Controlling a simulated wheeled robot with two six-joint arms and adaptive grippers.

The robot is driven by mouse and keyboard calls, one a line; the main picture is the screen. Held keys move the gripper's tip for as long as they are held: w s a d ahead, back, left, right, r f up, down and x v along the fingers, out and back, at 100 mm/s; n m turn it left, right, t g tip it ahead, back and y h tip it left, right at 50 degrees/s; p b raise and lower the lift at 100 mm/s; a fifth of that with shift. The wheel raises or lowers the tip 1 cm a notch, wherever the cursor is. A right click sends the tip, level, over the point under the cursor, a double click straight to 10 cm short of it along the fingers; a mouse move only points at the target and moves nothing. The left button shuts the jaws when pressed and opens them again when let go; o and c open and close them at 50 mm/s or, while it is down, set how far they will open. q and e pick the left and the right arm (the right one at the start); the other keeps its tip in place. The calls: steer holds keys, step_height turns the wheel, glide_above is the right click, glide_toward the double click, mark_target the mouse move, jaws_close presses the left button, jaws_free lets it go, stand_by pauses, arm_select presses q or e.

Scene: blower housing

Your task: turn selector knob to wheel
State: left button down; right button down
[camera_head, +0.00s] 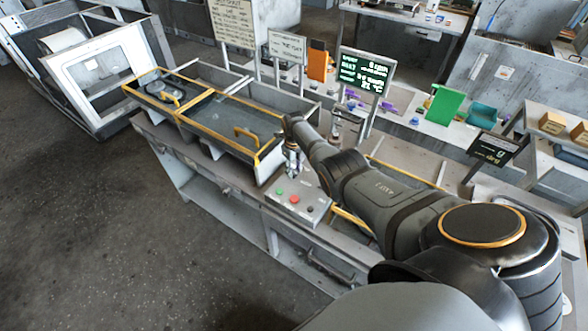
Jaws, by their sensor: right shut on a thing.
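A grey control box (288,208) sits at the front edge of the bench, in the middle of the view. Its top carries a green button (279,191), a red button (294,199) and a dark round control (309,209). My right gripper (293,172) points down at the rear of the box top, behind the buttons, and is shut. What it grips is small and covered by the fingers; from its place on the box it appears to be the selector knob. The knob's pointer and markings cannot be seen. My left gripper is not in view.
A grey housing with yellow-edged lids (222,122) stands on the bench left of the box. A display with green text (366,70) and white sign boards (232,22) stand behind. A green bin (444,107) is at the back right. The floor at left is clear.

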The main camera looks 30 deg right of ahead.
mark_target(294, 172)
stand_by(0.3)
steer(key=c, duration=1)
jaws_free()
steer(key=shift+r, duration=0.1)
step_height(294, 172, up, 12)
steer(key=shift+f, duration=0.1)
